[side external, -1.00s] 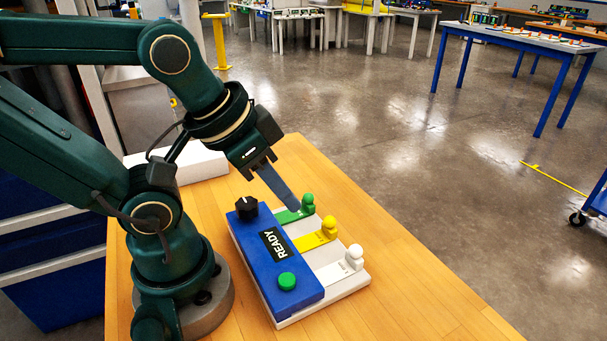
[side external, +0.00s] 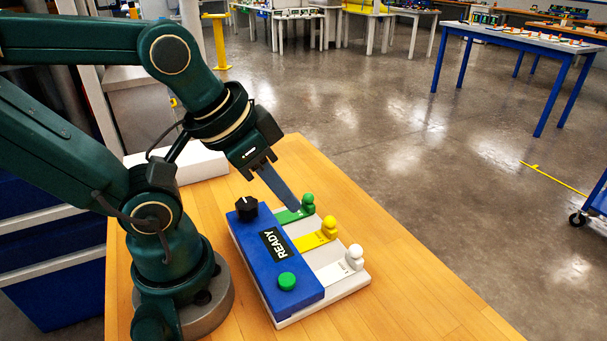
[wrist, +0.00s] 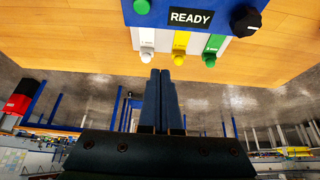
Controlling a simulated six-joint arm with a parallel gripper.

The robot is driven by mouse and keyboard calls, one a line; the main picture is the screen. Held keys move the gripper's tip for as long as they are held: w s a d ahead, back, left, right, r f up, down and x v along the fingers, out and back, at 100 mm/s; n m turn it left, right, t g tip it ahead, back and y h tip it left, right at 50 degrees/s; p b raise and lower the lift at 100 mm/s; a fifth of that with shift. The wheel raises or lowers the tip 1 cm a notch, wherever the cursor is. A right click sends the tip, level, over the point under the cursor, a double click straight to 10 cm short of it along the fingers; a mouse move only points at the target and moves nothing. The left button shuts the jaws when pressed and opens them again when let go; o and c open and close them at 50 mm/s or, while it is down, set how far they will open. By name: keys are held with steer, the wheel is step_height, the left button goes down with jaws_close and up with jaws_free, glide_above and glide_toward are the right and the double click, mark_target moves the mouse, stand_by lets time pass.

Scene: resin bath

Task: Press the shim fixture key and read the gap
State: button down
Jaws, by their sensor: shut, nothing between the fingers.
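The shim fixture (side external: 275,265) is a blue box on a white base on the wooden table. Its black display (side external: 274,244) reads READY. A round green button (side external: 287,281) and a black knob (side external: 246,208) sit on the blue top. Three strips with knobbed ends extend from it: a green key (side external: 307,204), a yellow key (side external: 329,228) and a white key (side external: 354,257). They also show in the wrist view, the yellow one (wrist: 179,57) in the middle. My gripper (side external: 294,209) is shut and empty, its fingertips beside or above the green key; contact cannot be told.
A white block (side external: 185,165) lies on the table behind my arm. The wooden tabletop (side external: 420,290) right of the fixture is clear. A blue-framed table (side external: 520,37) and a blue cart (side external: 597,200) stand away on the floor.

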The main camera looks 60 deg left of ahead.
steer(key=s, duration=0.1)
steer(key=m+g+y, duration=0.7)
steer(key=y, duration=0.2)
glide_above(287, 282)
steer(key=shift+w+d+r, duration=0.3)
steer(key=shift+w+d, duration=0.05)
steer(key=shift+g, duration=0.3)
steer(key=shift+f, duration=4.45)
steer(key=shift+f, duration=0.4)
